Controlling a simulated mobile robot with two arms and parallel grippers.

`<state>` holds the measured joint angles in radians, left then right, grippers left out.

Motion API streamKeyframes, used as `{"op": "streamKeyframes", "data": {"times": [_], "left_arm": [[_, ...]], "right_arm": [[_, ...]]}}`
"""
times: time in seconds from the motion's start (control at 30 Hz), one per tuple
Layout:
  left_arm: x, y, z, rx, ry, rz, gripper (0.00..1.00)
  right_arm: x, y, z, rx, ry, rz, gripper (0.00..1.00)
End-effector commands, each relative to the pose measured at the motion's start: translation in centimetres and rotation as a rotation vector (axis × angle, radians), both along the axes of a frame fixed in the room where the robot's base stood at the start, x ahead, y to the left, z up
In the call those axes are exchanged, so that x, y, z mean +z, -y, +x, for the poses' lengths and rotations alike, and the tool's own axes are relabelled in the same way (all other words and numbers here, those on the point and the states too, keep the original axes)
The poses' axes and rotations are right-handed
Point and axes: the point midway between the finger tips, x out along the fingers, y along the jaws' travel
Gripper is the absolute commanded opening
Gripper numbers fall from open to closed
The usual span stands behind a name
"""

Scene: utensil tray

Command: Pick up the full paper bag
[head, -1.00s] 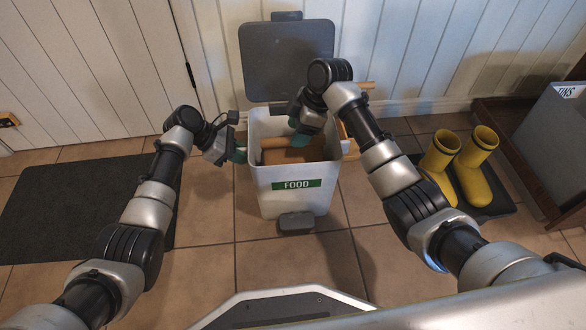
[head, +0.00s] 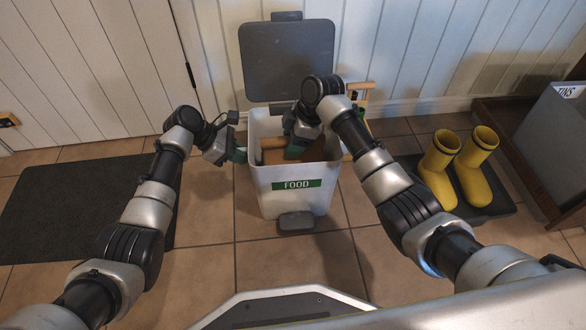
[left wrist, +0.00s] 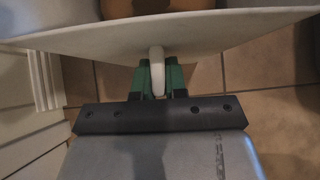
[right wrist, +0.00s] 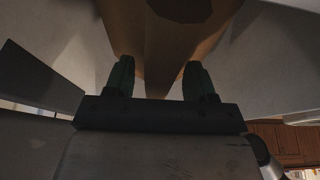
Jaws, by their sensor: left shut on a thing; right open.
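The brown paper bag (head: 272,157) sits inside the white bin (head: 262,186) with the green FOOD label; much of it is hidden by the bin walls and my right arm. My right gripper (head: 293,153) is down in the bin opening. In the right wrist view its green fingers are open, with brown paper of the bag (right wrist: 165,75) ahead and between them. My left gripper (head: 240,155) is at the bin's left side. In the left wrist view it is shut on a white bin handle (left wrist: 157,70) below the rim.
The bin's grey lid (head: 287,60) stands open at the back near the white panelled wall. Yellow boots (head: 455,170) stand on a dark tray at right. A grey TINS bin (head: 555,135) is further right. A dark mat (head: 85,205) lies at left.

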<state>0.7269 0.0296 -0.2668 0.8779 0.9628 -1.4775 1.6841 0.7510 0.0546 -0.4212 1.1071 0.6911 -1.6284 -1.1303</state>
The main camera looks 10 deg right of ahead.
Motion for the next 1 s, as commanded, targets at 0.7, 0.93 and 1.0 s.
{"op": "streamKeyframes", "data": {"times": [0.7, 0.93, 1.0], "left_arm": [[-0.12, -0.12, -0.06, -0.002, -0.002, 0.004, 0.0], [-0.02, -0.09, -0.03, -0.004, -0.001, 0.003, 0.0], [0.0, -0.09, -0.03, -0.004, 0.0, 0.003, 0.0]], "right_arm": [[-0.29, 0.05, -0.07, -0.001, -0.003, -0.002, 0.0], [-0.4, 0.08, -0.1, -0.001, -0.005, -0.003, 0.0], [-0.48, 0.1, -0.12, -0.002, -0.005, -0.004, 0.0]]}}
